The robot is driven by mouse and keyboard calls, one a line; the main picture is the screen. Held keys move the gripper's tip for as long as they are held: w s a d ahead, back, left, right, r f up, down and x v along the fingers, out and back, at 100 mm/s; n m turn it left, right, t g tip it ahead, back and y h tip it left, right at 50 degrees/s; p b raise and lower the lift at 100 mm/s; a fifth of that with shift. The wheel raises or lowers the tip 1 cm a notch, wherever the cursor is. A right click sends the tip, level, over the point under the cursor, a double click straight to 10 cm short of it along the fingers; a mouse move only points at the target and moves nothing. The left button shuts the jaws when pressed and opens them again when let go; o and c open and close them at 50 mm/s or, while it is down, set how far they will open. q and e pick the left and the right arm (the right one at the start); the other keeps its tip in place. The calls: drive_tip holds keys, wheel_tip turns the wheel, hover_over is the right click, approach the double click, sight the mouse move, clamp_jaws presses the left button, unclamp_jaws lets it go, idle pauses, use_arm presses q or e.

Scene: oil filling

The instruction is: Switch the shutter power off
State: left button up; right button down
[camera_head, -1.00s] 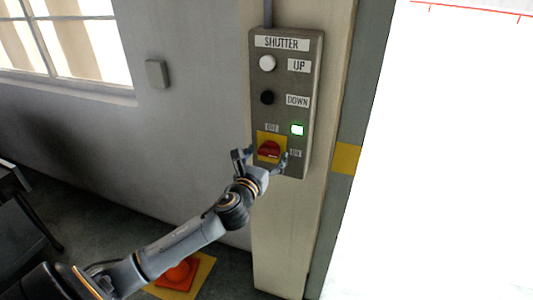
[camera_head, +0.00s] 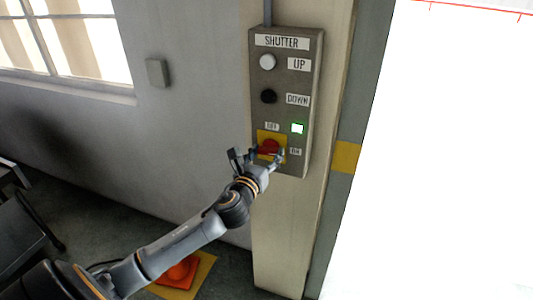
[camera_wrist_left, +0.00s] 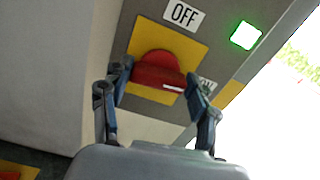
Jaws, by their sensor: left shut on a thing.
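The shutter control box (camera_head: 306,50) is fixed to a pillar in the head view. Its red rotary switch (camera_head: 269,147) sits on a yellow plate at the bottom, between an OFF label above and an ON label at the right. In the wrist view the red switch (camera_wrist_left: 158,70) has its handle lying roughly sideways, with the OFF label (camera_wrist_left: 184,15) above it. The green light (camera_head: 297,128) is lit. My left gripper (camera_head: 263,155) is shut on the red switch, with one finger on each side of it. My right gripper is not in view.
A white UP button (camera_head: 267,62) and a black DOWN button (camera_head: 268,96) sit higher on the box. A bright opening lies right of the pillar.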

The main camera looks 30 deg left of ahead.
use_arm(q)
drive_tip(key=n, duration=0.4)
drive_tip(key=shift+a, duration=0.1)
drive_tip(key=n, duration=0.4)
drive_tip(key=shift+n, duration=0.4)
drive_tip(key=n, duration=0.4)
drive_tip(key=shift+f+p, duration=0.15)
drive_tip(key=shift+p, duration=0.2)
drive_tip(key=shift+a+n, duration=0.1)
drive_tip(key=shift+n, duration=2)
drive_tip(key=o, duration=1.1)
drive_tip(key=shift+f, duration=0.1)
drive_tip(key=shift+o, duration=0.2)
drive_tip(key=shift+s, duration=0.1)
